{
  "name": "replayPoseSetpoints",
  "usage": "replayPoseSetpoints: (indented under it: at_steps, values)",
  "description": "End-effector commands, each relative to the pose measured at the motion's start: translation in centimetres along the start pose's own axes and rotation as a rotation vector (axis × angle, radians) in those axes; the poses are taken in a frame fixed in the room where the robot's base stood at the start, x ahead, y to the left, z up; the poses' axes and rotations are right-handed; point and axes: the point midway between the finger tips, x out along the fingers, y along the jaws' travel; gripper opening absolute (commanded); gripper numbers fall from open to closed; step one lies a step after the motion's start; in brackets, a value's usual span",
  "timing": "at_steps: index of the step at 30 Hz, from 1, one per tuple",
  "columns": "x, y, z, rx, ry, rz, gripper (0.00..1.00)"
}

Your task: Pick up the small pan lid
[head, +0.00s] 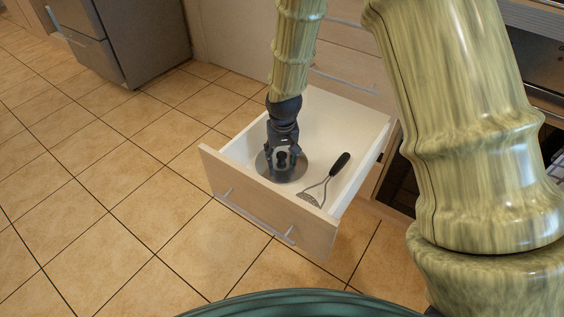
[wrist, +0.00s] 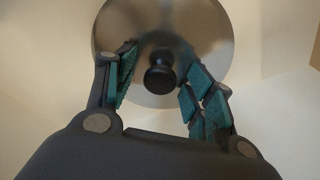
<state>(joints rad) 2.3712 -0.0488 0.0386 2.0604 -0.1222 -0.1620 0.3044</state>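The small pan lid (head: 296,169) lies in the open drawer, a round grey metal disc with a dark knob. In the wrist view the lid (wrist: 215,35) is at the top centre, with its black knob (wrist: 160,76) between the fingers. My gripper (head: 282,160) is above the lid inside the drawer and covers part of it in the head view. The two green-padded fingers (wrist: 160,80) are apart on either side of the knob, with visible gaps to it.
The white drawer (head: 340,118) is pulled out, its wooden front (head: 265,205) facing the tiled floor. A masher with a black handle (head: 340,163) lies right of the lid. The back of the drawer is clear. A grey appliance (head: 140,40) stands at upper left.

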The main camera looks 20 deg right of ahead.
Motion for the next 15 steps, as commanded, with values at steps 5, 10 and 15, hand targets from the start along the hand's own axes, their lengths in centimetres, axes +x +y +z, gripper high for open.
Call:
replayPoseSetpoints:
  at_steps: [5, 10, 15]
  values:
    - [0.22, -0.02, 0.16, 0.000, -0.003, 0.000, 0.07]
    - [0.33, -0.03, 0.24, -0.001, -0.005, 0.000, 0.00]
    - [0.39, -0.03, 0.34, -0.001, -0.007, 0.000, 0.00]
